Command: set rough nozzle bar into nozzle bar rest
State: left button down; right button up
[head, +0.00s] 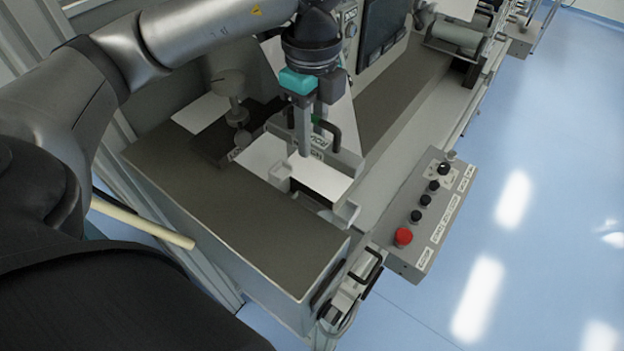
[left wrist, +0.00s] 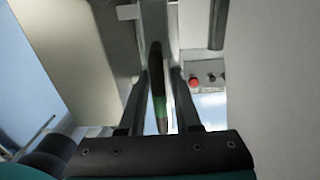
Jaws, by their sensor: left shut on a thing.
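My left gripper (head: 304,150) points down over the machine bench in the head view. In the left wrist view its two fingers (left wrist: 158,128) close on a dark handle with a green part (left wrist: 158,90), which I take as the handle of the rough nozzle bar. In the head view the black curved handle (head: 333,136) shows beside the fingers, above a grey labelled piece (head: 347,160). The fingers hide part of it. Grey bracket ends (head: 345,214), perhaps the nozzle bar rest, stand in front by a white sheet (head: 320,178). Contact between bar and rest cannot be told. My right gripper is out of view.
A control box (head: 425,215) with a red button (head: 403,237) stands right of the bench. The bench's brown top (head: 250,225) is bare at the front. A round-topped fixture (head: 232,100) stands left of the gripper. A pale rod (head: 140,222) sticks out lower left.

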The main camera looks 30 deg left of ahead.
pick_arm(q)
notch_tip(320, 180, down, 12)
jog(key=shift+r, duration=0.2)
dwell(0.4)
jog(key=shift+f, duration=0.2)
jog(key=c, duration=0.6)
grip_release()
jog(key=shift+r, duration=0.15)
notch_tip(320, 180, up, 12)
jog(key=shift+r, duration=0.1)
